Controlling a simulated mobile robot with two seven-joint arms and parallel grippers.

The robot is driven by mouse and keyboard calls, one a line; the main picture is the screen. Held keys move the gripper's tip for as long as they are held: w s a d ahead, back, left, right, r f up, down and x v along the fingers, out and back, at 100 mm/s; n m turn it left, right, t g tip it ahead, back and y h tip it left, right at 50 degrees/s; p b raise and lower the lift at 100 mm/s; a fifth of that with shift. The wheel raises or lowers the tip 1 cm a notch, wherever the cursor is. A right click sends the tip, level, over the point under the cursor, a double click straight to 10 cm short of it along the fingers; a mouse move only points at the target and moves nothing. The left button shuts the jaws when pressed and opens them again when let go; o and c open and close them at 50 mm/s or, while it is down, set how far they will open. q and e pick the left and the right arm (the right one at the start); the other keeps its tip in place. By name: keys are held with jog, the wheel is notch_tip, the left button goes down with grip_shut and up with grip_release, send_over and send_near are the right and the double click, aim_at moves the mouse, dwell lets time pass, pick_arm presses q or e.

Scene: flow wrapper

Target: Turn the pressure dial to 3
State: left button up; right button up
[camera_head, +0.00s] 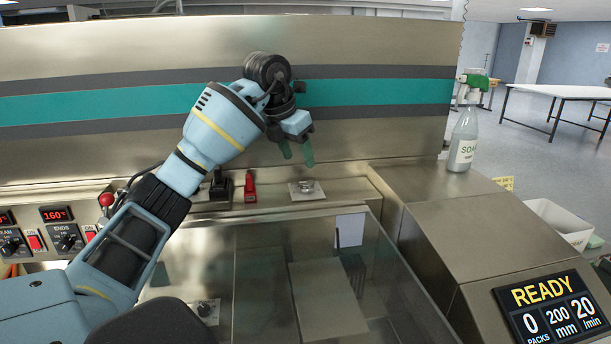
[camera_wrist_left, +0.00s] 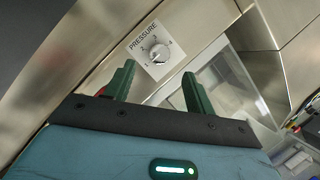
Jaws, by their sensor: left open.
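The pressure dial (camera_head: 304,187) is a small silver knob on a light plate, set on the machine's ledge below the striped panel. In the left wrist view the same dial (camera_wrist_left: 158,53) sits under the printed word PRESSURE, with small numbers around it; its exact setting is too small to tell. My left gripper (camera_head: 297,154) is open and empty, with green fingers pointing down above the dial and apart from it. In the left wrist view the left gripper's fingers (camera_wrist_left: 158,90) stand to either side below the dial plate. My right gripper is not in view.
A red switch (camera_head: 250,187) and a black one (camera_head: 220,186) stand left of the dial. A clear cover (camera_head: 260,260) lies in front. A soap bottle (camera_head: 463,138) stands right, above the READY display (camera_head: 551,307). A red-knobbed lever (camera_head: 106,200) is at left.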

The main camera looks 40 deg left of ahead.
aim_at(307, 181)
pick_arm(q)
jog(key=shift+w+d+f, duration=0.1)
jog(key=shift+f, duration=0.45)
jog(key=shift+x, duration=3.35)
jog(key=shift+r, duration=0.1)
jog(key=c, duration=1)
